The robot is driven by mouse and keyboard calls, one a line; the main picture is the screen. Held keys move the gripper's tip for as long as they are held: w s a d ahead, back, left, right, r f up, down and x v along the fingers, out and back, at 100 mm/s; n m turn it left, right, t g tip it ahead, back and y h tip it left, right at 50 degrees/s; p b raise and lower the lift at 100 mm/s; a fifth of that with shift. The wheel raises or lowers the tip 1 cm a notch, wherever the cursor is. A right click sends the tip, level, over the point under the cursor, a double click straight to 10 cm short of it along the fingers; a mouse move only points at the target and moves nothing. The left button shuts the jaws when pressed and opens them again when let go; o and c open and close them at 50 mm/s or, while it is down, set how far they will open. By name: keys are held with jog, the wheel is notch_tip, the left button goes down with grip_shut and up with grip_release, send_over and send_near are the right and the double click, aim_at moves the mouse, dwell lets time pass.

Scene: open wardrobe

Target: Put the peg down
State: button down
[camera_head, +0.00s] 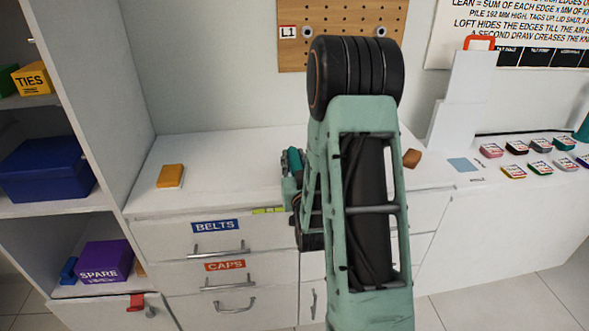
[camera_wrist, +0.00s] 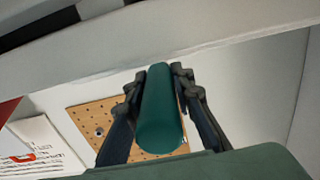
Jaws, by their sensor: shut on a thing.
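The peg (camera_wrist: 160,112), a dark green cylinder, lies lengthwise between the two black fingers of my gripper (camera_wrist: 158,74) in the wrist view. The fingers are shut on it from both sides. The pegboard (camera_wrist: 88,120) and a pale wall show behind them. In the head view my green arm stands in front of the counter and hides most of the gripper.
The white counter (camera_head: 225,160) has bare room left of my arm, beside a yellow-orange block (camera_head: 171,176). A brown piece (camera_head: 411,158) shows just right of my arm. Several small coloured tins (camera_head: 540,146) stand farther right. Shelves with boxes (camera_head: 46,168) rise at the left.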

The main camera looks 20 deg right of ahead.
jog(key=shift+s+f, duration=0.1)
jog(key=shift+f, duration=1.1)
jog(key=shift+f+b, duration=0.2)
jog(key=shift+b, duration=0.2)
jog(key=c, duration=1.7)
grip_release()
jog(key=shift+o, duration=0.2)
jog(key=shift+r, duration=0.1)
